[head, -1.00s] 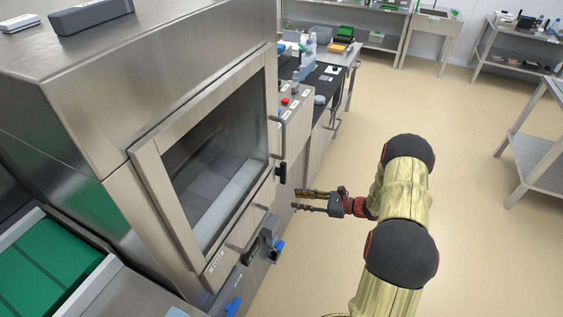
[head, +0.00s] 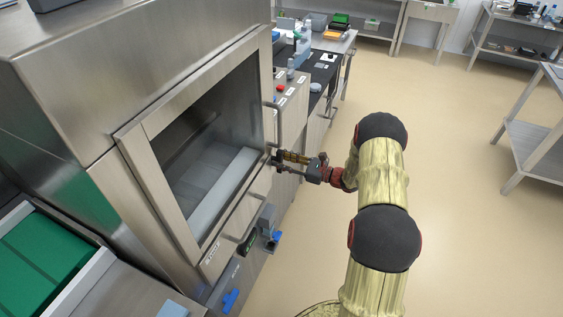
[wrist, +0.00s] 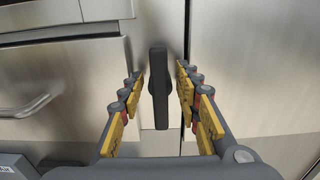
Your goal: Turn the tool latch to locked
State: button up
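The tool latch (wrist: 159,88) is a dark grey, narrow handle on the steel front panel. In the wrist view it stands close to vertical, beside a seam between panels. My gripper (wrist: 158,74) is open, with one yellow-padded finger on each side of the handle. A gap shows on both sides, so neither finger appears to touch it. In the head view my gripper (head: 282,160) reaches the machine's front just right of the glass door, and the fingers mostly hide the latch there.
The steel tray sealer (head: 130,70) with its glass door (head: 212,150) stands left of my arm. A blue knob (head: 230,299) and a blue-tipped fitting (head: 272,239) stick out below. A bar handle (wrist: 25,106) lies left of the latch. Open floor (head: 455,230) lies to the right.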

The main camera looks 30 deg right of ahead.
jog(key=shift+c, duration=1.4)
grip_shut()
jog(key=shift+m+p, duration=0.3)
jog(key=shift+p, duration=0.1)
jog(key=shift+r+m+p, duration=0.15)
jog(key=shift+m+p, duration=0.75)
jog(key=shift+p, duration=0.15)
jog(key=m+p, duration=0.2)
jog(key=m, duration=0.1)
jog(key=m+p, duration=0.1)
jog(key=shift+w+d+m+p, duration=0.25)
jog(key=shift+m+p, duration=0.05)
jog(key=m+p, duration=0.1)
jog(key=m, duration=0.2)
jog(key=f+m+p, duration=0.1)
jog(key=m, duration=0.3)
jog(key=m+p, duration=0.2)
jog(key=m, duration=0.1)
jog(key=shift+w+d+f+m, duration=0.2)
jog(key=shift+d+f+m, duration=0.1)
jog(key=shift+m, duration=0.1)
